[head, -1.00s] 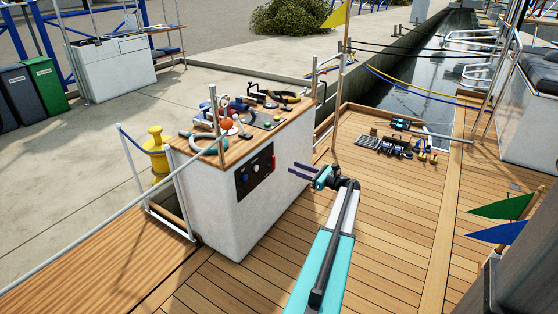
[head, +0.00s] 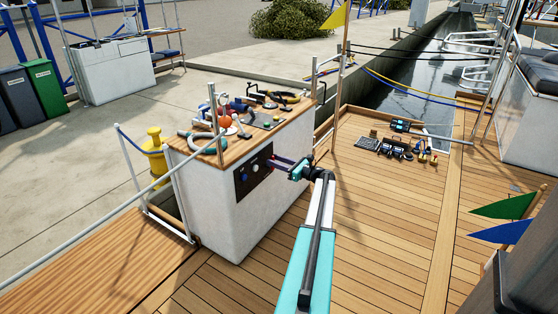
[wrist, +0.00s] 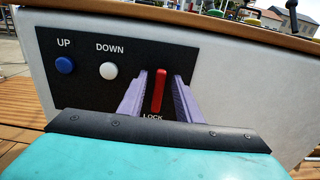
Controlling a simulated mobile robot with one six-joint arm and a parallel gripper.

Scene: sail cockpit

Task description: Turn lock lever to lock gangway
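The red lock lever (wrist: 158,92) stands upright on the dark control panel (wrist: 90,95), just above the partly covered LOCK label (wrist: 152,117). My gripper (wrist: 161,77) is open, with one purple finger on each side of the lever. In the wrist view a gap shows between the lever and each finger. In the head view my gripper (head: 279,162) is at the right part of the panel (head: 246,180), and the lever is mostly hidden there.
A blue UP button (wrist: 64,64) and a white DOWN button (wrist: 108,70) sit left of the lever. The white console (head: 215,210) carries tools and shackles on its wooden top (head: 185,150). The deck (head: 370,230) to the right is clear near my arm, with more gear farther back.

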